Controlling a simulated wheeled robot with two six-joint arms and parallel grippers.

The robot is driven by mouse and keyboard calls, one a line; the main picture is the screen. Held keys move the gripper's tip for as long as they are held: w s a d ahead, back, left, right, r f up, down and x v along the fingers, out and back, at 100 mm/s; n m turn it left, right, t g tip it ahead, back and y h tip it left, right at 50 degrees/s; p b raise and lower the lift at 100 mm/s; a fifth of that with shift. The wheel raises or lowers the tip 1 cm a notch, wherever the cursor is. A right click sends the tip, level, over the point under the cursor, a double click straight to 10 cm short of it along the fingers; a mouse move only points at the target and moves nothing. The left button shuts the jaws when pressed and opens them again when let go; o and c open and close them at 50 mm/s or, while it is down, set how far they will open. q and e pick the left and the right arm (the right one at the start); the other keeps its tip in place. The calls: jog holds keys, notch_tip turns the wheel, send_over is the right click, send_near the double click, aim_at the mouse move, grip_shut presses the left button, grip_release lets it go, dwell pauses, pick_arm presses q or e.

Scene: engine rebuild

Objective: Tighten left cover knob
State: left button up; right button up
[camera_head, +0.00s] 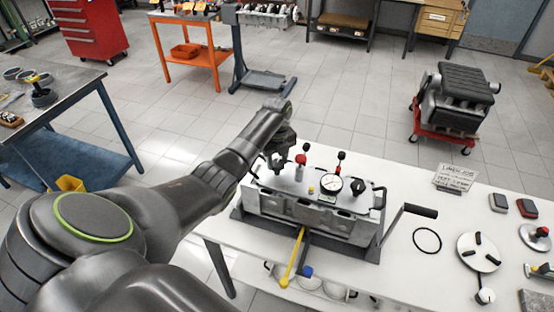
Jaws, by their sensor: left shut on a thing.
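A silver engine block with a flat cover (315,200) sits on the white table. My left gripper (277,154) is at the left end of the cover, pointing down and shut on the left cover knob (276,164). The dark knob is largely hidden by the gripper, so its seating on the cover is hard to tell. A matching black right knob (358,187) stands at the right end of the cover. My right gripper is not in view.
A dial gauge (331,184) and red-based levers (300,160) stand on the cover close to the gripper. A crank handle (419,211) juts out right of the block. A black ring (427,240) and a round plate (479,252) lie farther right on the white table (400,270).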

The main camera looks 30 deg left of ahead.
pick_arm(q)
jog(key=shift+f+m, duration=0.1)
jog(key=shift+m, duration=0.5)
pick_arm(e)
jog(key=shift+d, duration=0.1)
pick_arm(q)
jog(key=o, duration=1)
